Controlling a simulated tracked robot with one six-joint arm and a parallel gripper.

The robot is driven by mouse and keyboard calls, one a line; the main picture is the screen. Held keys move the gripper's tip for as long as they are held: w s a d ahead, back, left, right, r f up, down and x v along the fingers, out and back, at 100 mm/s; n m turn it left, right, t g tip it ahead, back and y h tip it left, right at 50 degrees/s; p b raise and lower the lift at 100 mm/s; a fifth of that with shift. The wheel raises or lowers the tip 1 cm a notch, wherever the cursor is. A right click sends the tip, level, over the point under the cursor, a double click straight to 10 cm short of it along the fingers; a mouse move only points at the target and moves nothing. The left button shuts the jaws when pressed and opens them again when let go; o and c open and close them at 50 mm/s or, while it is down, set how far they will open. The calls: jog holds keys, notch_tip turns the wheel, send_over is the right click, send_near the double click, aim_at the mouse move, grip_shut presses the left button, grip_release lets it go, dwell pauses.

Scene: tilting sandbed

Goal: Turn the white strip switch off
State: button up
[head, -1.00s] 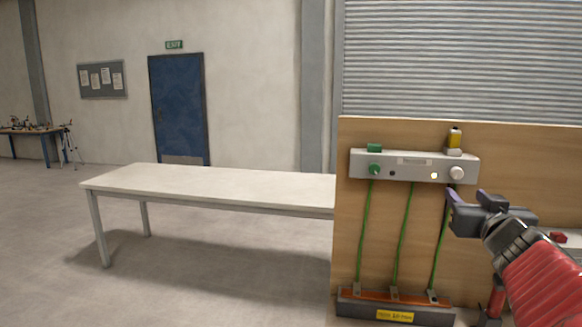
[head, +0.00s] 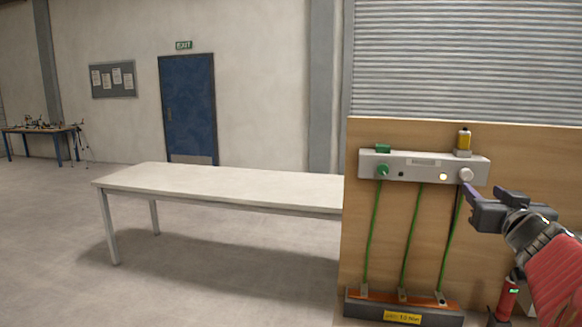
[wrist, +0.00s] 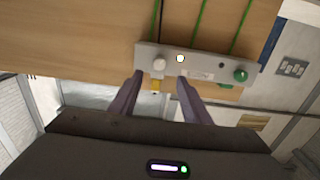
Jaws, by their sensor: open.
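The white switch is a round knob (head: 466,174) at the right end of a pale strip (head: 423,167) on a wooden board. A small light (head: 443,176) beside it glows. A green knob (head: 383,171) sits at the strip's left end, with a dark light (head: 401,174) beside it. My gripper (head: 467,190) is open just below and in front of the white knob. In the wrist view, where the strip shows upside down, the white knob (wrist: 159,65) lies between the two fingertips (wrist: 160,76). I cannot tell whether they touch it.
A yellow-topped piece (head: 463,140) stands on the strip above the white knob. A green block (head: 382,148) sits at the other end. Green cables (head: 411,235) run down to a dark base (head: 370,306). A bare white table (head: 220,184) stands left of the board.

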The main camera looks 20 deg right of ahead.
aim_at(467, 177)
jog(key=shift+x, duration=5.6)
jog(key=shift+f, duration=0.1)
